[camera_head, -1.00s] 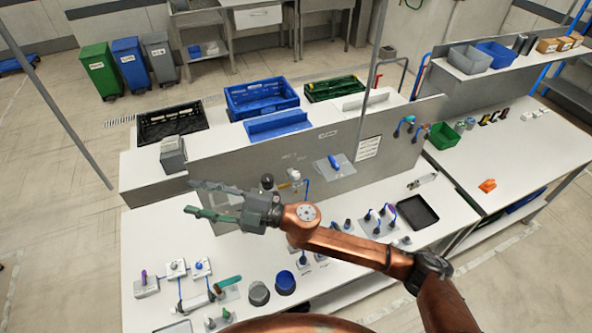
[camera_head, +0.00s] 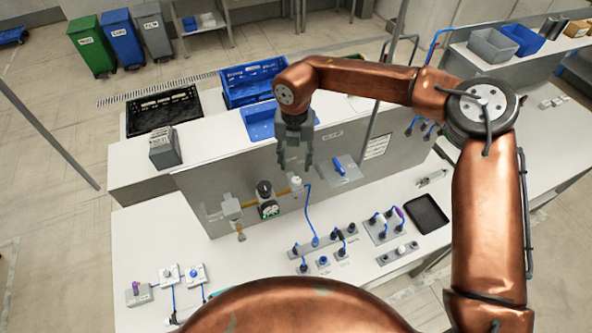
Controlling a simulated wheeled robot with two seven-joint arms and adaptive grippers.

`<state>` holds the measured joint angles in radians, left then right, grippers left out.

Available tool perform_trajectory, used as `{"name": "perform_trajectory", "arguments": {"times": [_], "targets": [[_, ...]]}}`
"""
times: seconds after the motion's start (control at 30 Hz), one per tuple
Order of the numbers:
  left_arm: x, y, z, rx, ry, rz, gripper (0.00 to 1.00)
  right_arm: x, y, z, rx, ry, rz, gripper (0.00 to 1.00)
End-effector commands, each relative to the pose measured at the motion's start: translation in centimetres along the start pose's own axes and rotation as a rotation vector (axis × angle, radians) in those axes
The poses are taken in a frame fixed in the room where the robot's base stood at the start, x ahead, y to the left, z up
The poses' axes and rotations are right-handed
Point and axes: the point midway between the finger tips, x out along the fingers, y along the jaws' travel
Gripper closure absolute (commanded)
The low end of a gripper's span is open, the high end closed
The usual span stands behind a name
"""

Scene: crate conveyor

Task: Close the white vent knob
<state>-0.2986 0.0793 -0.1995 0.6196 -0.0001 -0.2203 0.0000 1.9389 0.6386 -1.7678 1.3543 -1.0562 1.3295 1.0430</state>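A small white knob (camera_head: 296,182) sits at the right end of a brass-coloured pipe (camera_head: 283,192) on the grey upright panel; I take it to be the vent knob. Its exact turn position is too small to tell. My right gripper (camera_head: 295,165) points down just above the knob, its two fingers apart with nothing seen between them. I cannot tell whether the fingertips touch the knob. My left gripper is out of view.
A dark round fitting (camera_head: 264,190) and a gauge (camera_head: 268,210) sit left of the knob. A blue hose (camera_head: 308,215) runs down beside it. A plate with a blue lever (camera_head: 339,169) is to the right. A black tray (camera_head: 427,214) lies on the white bench.

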Motion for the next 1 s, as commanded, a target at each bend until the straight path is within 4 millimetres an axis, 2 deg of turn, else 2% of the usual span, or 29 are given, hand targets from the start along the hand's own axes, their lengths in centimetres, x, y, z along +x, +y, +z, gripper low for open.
{"name": "perform_trajectory", "arguments": {"times": [0.1, 0.2, 0.37, 0.5, 0.63, 0.83, 1.0], "targets": [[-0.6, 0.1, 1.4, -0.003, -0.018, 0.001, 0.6, 1.6, -0.4, -0.1, 0.004, 0.003, -0.004, 0.61], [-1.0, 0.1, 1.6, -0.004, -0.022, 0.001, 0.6, 3.2, -0.5, -0.1, 0.007, 0.004, -0.002, 0.61], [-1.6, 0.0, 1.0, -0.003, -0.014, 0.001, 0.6, 5.5, -0.4, -0.1, 0.007, 0.004, 0.0, 0.61], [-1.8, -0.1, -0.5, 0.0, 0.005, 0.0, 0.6, 6.8, -0.3, 0.0, 0.006, 0.001, 0.002, 0.61], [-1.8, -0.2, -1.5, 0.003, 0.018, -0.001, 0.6, 7.2, -0.2, -0.1, 0.005, 0.001, 0.002, 0.61], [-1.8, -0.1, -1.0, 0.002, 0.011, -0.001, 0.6, 7.3, -0.2, -0.1, 0.003, 0.002, 0.003, 0.61], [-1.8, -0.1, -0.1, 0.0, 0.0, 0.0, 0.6, 7.3, -0.1, -0.1, 0.003, 0.002, 0.003, 0.72]]}}
